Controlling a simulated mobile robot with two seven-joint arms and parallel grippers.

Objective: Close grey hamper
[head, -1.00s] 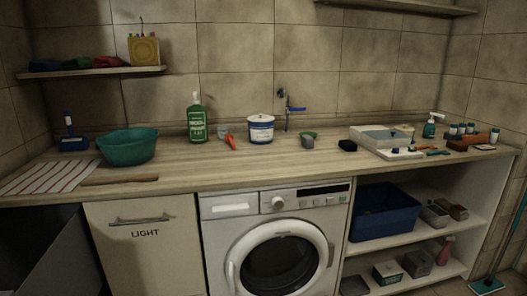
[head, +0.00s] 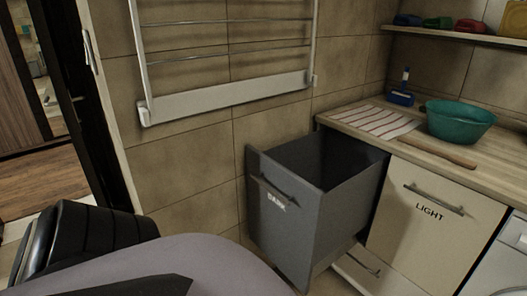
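The grey hamper (head: 276,222) is a pull-out bin under the left end of the counter, with a dark bar handle and the word DARK on its front. It stands pulled out and open, and its dark inside shows from above. No gripper of mine is in view. Parts of my own body fill the lower left of the head view, apart from the hamper in the picture.
A closed cream hamper front (head: 422,220) marked LIGHT is right of it. The counter (head: 390,132) holds a striped cloth (head: 368,121) and a teal basin (head: 459,122). A drying rack (head: 230,85) hangs on the wall. A doorway stands at the left.

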